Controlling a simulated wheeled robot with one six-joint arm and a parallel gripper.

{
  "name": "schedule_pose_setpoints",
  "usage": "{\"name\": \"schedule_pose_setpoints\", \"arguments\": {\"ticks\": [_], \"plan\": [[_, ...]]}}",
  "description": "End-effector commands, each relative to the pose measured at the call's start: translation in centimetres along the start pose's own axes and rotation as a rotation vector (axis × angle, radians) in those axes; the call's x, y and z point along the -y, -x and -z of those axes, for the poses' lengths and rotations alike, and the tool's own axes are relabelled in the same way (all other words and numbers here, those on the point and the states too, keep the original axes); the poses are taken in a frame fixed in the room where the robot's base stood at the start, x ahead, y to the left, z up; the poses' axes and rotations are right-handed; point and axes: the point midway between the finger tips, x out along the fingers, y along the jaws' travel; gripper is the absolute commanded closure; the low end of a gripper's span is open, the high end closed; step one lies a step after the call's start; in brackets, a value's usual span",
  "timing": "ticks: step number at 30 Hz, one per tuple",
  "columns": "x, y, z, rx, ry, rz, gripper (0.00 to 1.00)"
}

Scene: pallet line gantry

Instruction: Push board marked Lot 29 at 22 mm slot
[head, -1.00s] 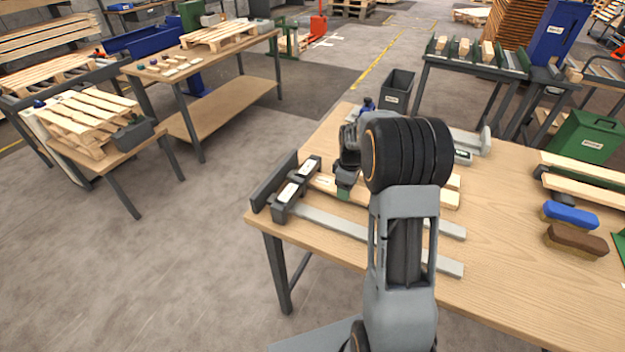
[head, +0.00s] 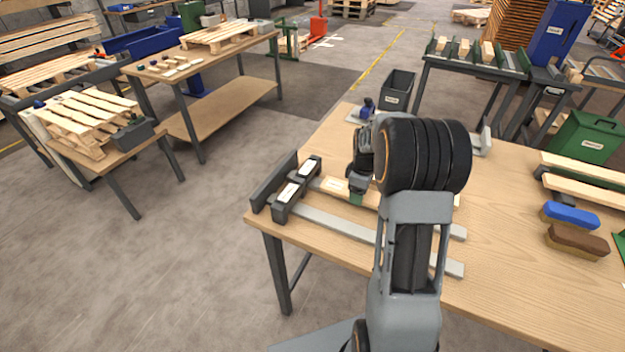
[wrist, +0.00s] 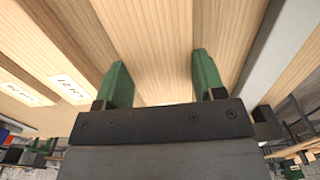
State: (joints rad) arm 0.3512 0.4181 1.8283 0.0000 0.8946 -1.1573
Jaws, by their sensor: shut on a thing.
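My gripper (head: 357,198) is over the work table at the slotted fixture. Its green fingers (wrist: 162,84) are shut on a pale wooden board (wrist: 148,40), which runs between them in the wrist view. In the head view a board with a small white label (head: 335,184) lies at the fingertips, its right part hidden by my arm. The label is too small to read. The dark slot block (head: 283,205) stands left of the gripper and bears two white labels, also unreadable. Wooden strips with white labels (wrist: 70,88) show at left in the wrist view.
A grey metal rail (head: 330,222) runs right from the block, in front of the board. A blue brush (head: 570,215) and a brown brush (head: 577,241) lie at the table's right. A dark bin (head: 398,88) stands behind the table. The table's front right is clear.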

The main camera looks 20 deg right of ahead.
Motion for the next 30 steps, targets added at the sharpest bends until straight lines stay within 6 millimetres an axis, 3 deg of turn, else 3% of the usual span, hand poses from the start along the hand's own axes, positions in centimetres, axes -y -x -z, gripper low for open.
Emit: {"name": "schedule_pose_setpoints", "arguments": {"ticks": [3, 4, 13, 23, 30], "plan": [[0.1, -0.3, -0.1, 0.004, 0.0, 0.007, 0.64], [0.1, -0.3, -0.1, 0.004, 0.0, 0.007, 0.36], [0.1, -0.1, 0.0, 0.002, 0.001, 0.003, 0.07], [0.0, 0.5, 0.1, 0.0, 0.001, -0.001, 0.07], [-0.1, 4.6, 0.1, -0.002, 0.001, -0.004, 0.07]]}}
